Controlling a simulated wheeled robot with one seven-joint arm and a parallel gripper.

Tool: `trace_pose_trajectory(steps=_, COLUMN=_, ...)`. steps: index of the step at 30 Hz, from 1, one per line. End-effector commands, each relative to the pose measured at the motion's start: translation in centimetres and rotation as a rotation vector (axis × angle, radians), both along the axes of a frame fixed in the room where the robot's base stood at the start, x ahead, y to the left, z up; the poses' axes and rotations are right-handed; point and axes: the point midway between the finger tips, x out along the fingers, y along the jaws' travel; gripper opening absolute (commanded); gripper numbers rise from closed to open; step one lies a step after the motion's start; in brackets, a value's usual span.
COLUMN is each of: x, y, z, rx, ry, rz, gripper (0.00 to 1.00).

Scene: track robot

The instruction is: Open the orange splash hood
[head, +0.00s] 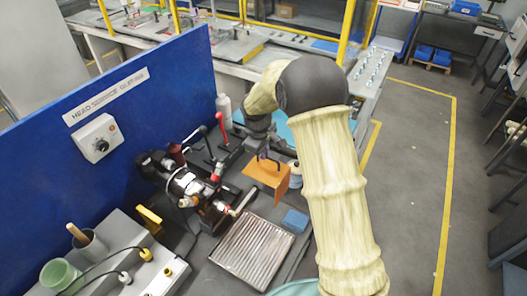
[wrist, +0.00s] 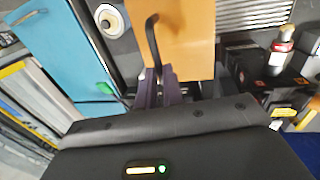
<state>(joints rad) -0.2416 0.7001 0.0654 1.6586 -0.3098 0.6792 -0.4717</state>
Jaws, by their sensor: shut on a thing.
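The orange splash hood (head: 266,173) stands over the bench fixture, right of the machine in the head view. Its flat top and a side face turned down at the right show. In the wrist view the orange hood (wrist: 188,30) fills the upper middle, with a dark bent handle (wrist: 152,38) on it. My gripper (wrist: 158,90) is shut on the handle's near end, between its two purplish fingers. In the head view my gripper (head: 262,153) is at the hood's top, partly hidden by my arm. How far the hood is raised I cannot tell.
Left of the hood is a machine (head: 190,185) with red-knobbed levers. A ribbed metal tray (head: 252,250) and a blue block (head: 295,220) lie in front. A blue panel (head: 130,110) walls off the left side. Open grey floor (head: 415,150) lies to the right.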

Motion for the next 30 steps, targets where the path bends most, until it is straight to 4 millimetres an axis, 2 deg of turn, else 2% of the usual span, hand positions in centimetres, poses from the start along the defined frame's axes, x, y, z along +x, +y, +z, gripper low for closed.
trace_pose_trajectory(steps=2, x=0.0, y=0.2, z=0.0, rx=0.003, ry=-0.001, rz=0.003, gripper=0.00)
trace_pose_trajectory(steps=3, x=0.0, y=0.2, z=0.0, rx=0.003, ry=-0.001, rz=0.003, gripper=0.15)
trace_pose_trajectory(steps=6, x=0.0, y=0.1, z=0.0, rx=0.002, ry=0.000, rz=0.000, gripper=0.31)
trace_pose_trajectory(steps=15, x=0.0, y=-0.2, z=0.1, rx=0.002, ry=0.000, rz=-0.004, gripper=0.31)
trace_pose_trajectory(steps=19, x=-0.1, y=-0.1, z=0.8, rx=0.002, ry=-0.002, rz=-0.005, gripper=0.31)
trace_pose_trajectory(steps=23, x=-0.3, y=0.1, z=2.5, rx=0.004, ry=-0.005, rz=-0.004, gripper=0.31)
trace_pose_trajectory(steps=30, x=-1.1, y=0.7, z=7.1, rx=0.004, ry=-0.006, rz=-0.004, gripper=0.31)
